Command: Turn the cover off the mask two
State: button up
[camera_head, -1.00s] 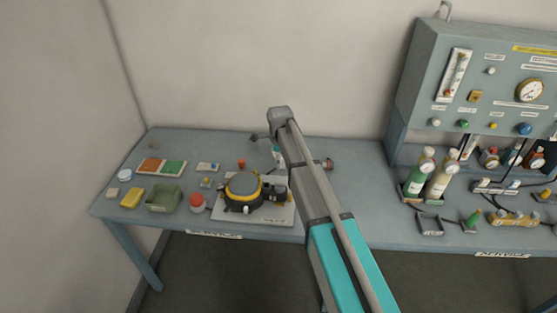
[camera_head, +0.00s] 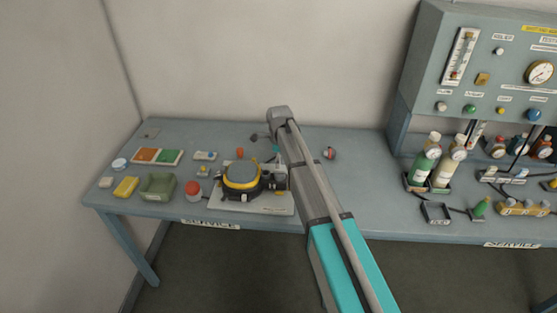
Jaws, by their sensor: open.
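A round dark unit with a yellow ring and a grey domed top (camera_head: 241,172) sits on a pale board (camera_head: 285,207) at the table's front, left of my arm. It looks like the mask with its cover in place; the label is too small to read. Dark fittings (camera_head: 280,183) at its right side are partly behind my arm. My gripper (camera_head: 255,137) shows only as a small dark part left of my arm, behind the unit and apart from it. Its jaws are open; the rest is hidden behind the arm.
A red-topped jar (camera_head: 193,190), green bin (camera_head: 158,187), yellow block (camera_head: 126,187) and an orange and green tray (camera_head: 158,156) stand left. Bottles (camera_head: 425,163) and a gauge panel (camera_head: 490,70) stand right. The table right of my arm (camera_head: 360,190) is mostly clear.

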aim_at(279, 172)
jog(key=shift+f+b, duration=2.9)
jog(key=shift+f, duration=0.3)
jog(key=c, duration=1.1)
jog(key=shift+n, duration=2.4)
jog(key=shift+n, duration=2.4)
